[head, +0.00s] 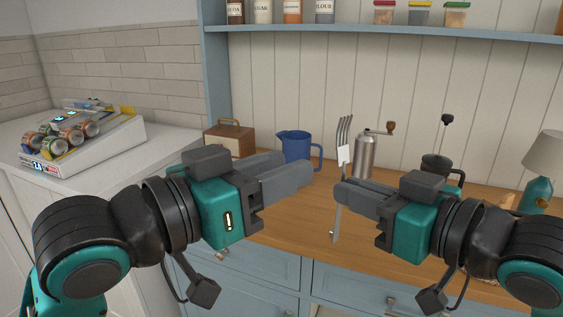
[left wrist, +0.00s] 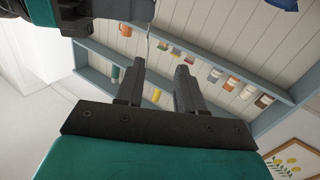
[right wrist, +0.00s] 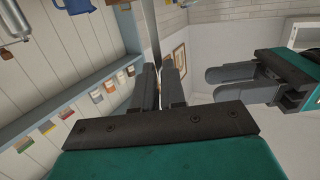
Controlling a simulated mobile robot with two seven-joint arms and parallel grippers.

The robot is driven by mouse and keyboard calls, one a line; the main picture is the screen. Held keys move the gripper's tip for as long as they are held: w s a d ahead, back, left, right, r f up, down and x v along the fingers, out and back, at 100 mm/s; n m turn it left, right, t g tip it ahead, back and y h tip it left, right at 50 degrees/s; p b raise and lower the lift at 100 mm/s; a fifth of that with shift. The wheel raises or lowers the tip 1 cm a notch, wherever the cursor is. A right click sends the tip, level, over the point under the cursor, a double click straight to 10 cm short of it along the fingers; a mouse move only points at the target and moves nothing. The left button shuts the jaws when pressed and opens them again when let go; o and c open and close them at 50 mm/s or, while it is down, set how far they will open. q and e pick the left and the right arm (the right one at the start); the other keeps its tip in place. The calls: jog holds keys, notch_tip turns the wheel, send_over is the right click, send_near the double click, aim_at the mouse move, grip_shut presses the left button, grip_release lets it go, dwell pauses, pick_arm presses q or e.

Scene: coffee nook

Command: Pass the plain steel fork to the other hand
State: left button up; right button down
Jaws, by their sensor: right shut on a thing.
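The plain steel fork (head: 337,218) stands nearly upright above the counter, tines up, with a small white patch below the tines. My right gripper (head: 342,190) is shut on it around the middle of its length. In the right wrist view the fork (right wrist: 150,25) runs up from between the close fingers (right wrist: 161,70). My left gripper (head: 298,172) is open and empty, a short gap to the left of the fork, its fingers pointing toward it. In the left wrist view its fingers (left wrist: 160,68) are apart, and a thin part of the fork (left wrist: 149,42) shows beyond them.
Behind the grippers on the wooden counter (head: 280,236) stand a blue jug (head: 296,146), a wooden box (head: 229,140), a steel grinder (head: 365,158) and a dark press (head: 436,166). A lamp (head: 540,165) stands right. A tray of cans (head: 85,150) sits left. A shelf (head: 380,34) runs above.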

aim_at(350, 141)
pick_arm(q)
jog(key=shift+m, duration=0.5)
jog(key=x, duration=0.3)
jog(key=s+d+r+x, duration=0.1)
jog(key=x, duration=0.7)
jog(key=shift+s+d+r, duration=0.1)
jog(key=shift+d+r, duration=0.2)
grip_shut()
pick_arm(e)
jog(key=c, duration=1.1)
grip_release()
